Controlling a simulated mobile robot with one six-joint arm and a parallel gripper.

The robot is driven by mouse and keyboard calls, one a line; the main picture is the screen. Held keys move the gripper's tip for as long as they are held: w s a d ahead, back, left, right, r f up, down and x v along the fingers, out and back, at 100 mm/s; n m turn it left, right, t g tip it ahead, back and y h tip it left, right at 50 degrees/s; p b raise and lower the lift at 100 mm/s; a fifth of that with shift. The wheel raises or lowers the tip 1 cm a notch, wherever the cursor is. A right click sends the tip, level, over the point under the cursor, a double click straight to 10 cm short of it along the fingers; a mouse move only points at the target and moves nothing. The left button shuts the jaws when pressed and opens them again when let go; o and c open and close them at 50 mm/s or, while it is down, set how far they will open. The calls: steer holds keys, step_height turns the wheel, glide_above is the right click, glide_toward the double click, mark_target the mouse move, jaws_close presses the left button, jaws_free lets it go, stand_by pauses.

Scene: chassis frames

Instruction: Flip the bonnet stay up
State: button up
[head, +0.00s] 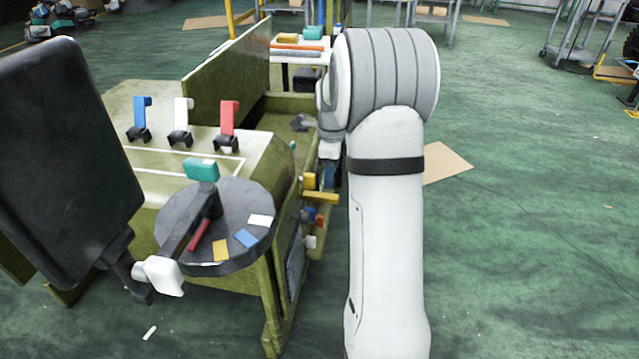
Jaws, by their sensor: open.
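An olive-green machine (262,290) stands left of centre. An upright olive panel (228,75), which looks like its bonnet, rises over an open bay (285,108). I cannot clearly pick out the bonnet stay; it may be hidden in the bay or behind my arm. My white arm reaches up along the machine's right side and bends left at the top. My gripper (301,123) is small and dark at the bay's right side. It is open, and I see nothing held in it. Its fingertips are hard to make out.
Blue (140,112), white (181,116) and red (228,118) levers stand on the machine's top. A dark disc (240,203) carries a teal-knobbed crank. Yellow handles (320,196) stick out of the right side. A dark screen (62,150) fills the left. Floor right is mostly clear.

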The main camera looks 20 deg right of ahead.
mark_target(330, 196)
steer(key=shift+w+f, duration=0.15)
steer(key=shift+f, duration=0.25)
step_height(330, 196, down, 7)
steer(key=b, duration=0.3)
jaws_close()
stand_by(0.3)
